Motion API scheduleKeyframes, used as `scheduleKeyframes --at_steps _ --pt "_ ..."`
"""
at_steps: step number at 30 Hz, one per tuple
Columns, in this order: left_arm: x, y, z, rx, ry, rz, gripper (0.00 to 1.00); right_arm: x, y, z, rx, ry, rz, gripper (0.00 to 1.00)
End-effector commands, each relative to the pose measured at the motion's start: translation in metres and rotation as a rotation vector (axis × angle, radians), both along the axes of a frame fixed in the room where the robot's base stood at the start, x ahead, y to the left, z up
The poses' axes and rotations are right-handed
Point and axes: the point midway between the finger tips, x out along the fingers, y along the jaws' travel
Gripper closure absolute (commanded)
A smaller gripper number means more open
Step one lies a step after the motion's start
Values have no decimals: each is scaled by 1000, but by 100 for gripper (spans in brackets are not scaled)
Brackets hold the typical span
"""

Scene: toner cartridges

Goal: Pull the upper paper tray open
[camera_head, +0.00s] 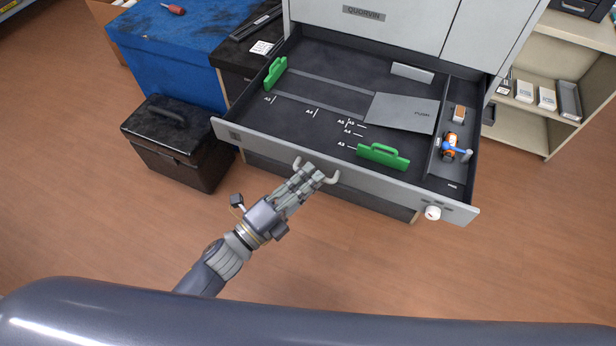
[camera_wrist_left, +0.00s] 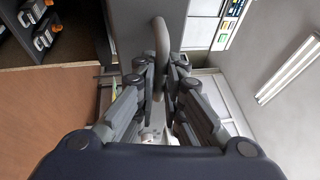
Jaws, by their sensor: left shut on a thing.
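The upper paper tray (camera_head: 350,166) is pulled out from the grey printer (camera_head: 385,22); its dark inside shows from above. My left gripper (camera_head: 318,176) is shut on the tray's light grey handle (camera_head: 332,178) at the middle of the front panel. In the left wrist view, the handle (camera_wrist_left: 160,45) runs up from between the fingers of the gripper (camera_wrist_left: 161,75). Inside the tray are two green guides, one at the left (camera_head: 276,73) and one near the front (camera_head: 383,156), and a grey plate (camera_head: 403,112). My right gripper is not in view.
A black box (camera_head: 178,142) stands on the floor left of the tray, by a blue cabinet (camera_head: 170,50). Shelves (camera_head: 545,90) stand at right. The floor before the tray is clear.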

Motion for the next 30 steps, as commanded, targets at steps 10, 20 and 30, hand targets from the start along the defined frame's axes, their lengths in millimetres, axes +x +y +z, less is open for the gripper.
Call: scheduleKeyframes --at_steps 10,20,30 --pt "0 0 0 1 1 0 70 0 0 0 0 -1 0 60" --pt "-20 17 -7 3 5 0 70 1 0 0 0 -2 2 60" --pt "-73 62 -17 2 4 0 70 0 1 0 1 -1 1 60"
